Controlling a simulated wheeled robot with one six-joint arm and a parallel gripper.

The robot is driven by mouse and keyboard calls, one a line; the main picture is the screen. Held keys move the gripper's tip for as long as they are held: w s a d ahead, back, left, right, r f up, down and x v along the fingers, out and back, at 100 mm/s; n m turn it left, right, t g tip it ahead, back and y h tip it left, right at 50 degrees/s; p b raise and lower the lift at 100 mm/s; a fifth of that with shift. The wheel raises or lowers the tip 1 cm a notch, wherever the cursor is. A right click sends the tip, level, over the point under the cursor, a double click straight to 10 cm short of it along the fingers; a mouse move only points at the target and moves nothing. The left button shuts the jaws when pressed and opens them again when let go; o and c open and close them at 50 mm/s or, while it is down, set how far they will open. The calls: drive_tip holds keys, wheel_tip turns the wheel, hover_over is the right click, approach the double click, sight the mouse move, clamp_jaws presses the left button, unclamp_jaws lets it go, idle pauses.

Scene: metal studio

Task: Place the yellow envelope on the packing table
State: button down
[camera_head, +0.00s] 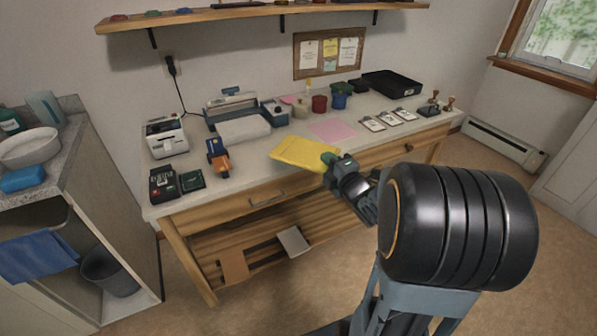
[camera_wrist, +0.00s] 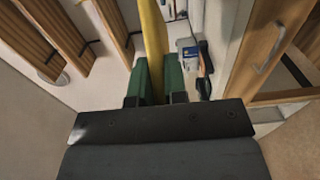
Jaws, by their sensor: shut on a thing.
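The yellow envelope (camera_head: 303,153) is held by my gripper (camera_head: 330,160) at its right end in the head view. It extends left over the front part of the packing table (camera_head: 241,166); whether it touches the top cannot be told. In the wrist view, the envelope (camera_wrist: 152,38) shows edge-on as a yellow strip between the green fingers (camera_wrist: 153,78), which are shut on it. My arm comes in from the right front.
A pink sheet (camera_head: 333,130) lies just behind the envelope. A tape dispenser (camera_head: 219,160), printer (camera_head: 166,138) and dark boxes stand at the left. A shelf (camera_head: 260,12) hangs above.

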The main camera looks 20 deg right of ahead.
sight(315, 156)
drive_tip(key=w+f+b, duration=0.1)
drive_tip(key=w+f, duration=1.1)
drive_tip(key=w, duration=0.1)
drive_tip(key=shift+f, duration=0.3)
drive_tip(key=shift+w+f+b, duration=0.1)
drive_tip(key=shift+f+b, duration=0.15)
drive_tip(key=shift+b, duration=0.25)
drive_tip(key=c, duration=1.1)
unclamp_jaws()
drive_tip(key=shift+c, duration=0.2)
drive_tip(key=shift+r, duration=0.15)
